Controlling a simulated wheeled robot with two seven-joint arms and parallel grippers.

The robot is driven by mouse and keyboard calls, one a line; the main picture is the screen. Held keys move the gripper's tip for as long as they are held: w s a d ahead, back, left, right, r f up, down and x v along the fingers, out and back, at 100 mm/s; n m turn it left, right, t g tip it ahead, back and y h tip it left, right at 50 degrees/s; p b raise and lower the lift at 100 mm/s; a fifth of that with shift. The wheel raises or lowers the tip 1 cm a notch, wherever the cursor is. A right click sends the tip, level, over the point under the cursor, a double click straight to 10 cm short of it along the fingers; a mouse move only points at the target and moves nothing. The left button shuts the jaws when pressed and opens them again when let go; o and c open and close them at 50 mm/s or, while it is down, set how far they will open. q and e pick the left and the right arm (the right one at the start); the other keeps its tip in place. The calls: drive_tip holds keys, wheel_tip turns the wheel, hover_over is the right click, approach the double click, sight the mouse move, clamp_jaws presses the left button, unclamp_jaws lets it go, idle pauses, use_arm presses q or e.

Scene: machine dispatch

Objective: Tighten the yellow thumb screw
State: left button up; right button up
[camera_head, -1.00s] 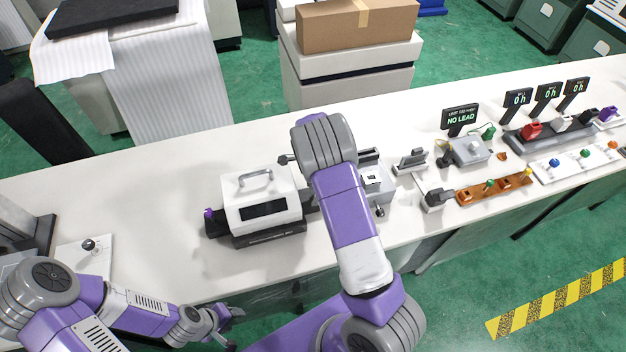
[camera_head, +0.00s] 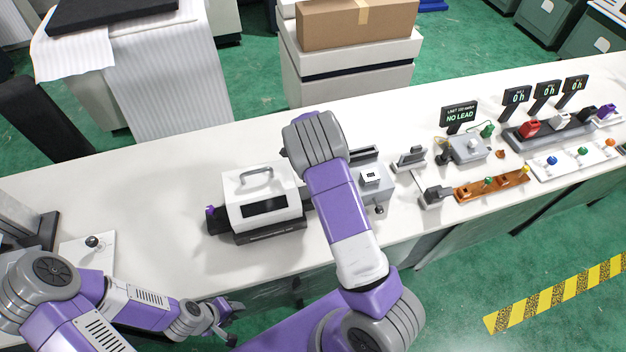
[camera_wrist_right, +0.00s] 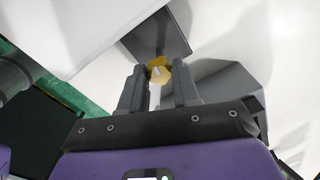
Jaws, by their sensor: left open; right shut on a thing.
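The yellow thumb screw (camera_wrist_right: 157,72) shows in the right wrist view, between the fingertips of my right gripper (camera_wrist_right: 160,77). The right gripper is shut on it, beside a dark grey plate (camera_wrist_right: 160,35). In the head view the screw and the right gripper are hidden behind my right arm, near a white machine with a handle (camera_head: 247,207) on a dark base. My left gripper (camera_head: 235,322) is open and empty at the front edge of the bench, lower left in the head view.
Right of my arm stand a grey device (camera_head: 376,198), a NO LEAD display (camera_head: 461,115), an orange-brown block (camera_head: 468,192) and a white panel with coloured knobs (camera_head: 566,172). A small white plate with a black knob (camera_head: 76,252) lies at left. The bench's back left is clear.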

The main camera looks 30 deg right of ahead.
drive_tip(key=o, duration=1.1)
drive_tip(key=shift+c, duration=0.2)
drive_tip(key=shift+r, duration=0.1)
wheel_tip(320, 180, up, 7)
drive_tip(key=shift+r, duration=0.2)
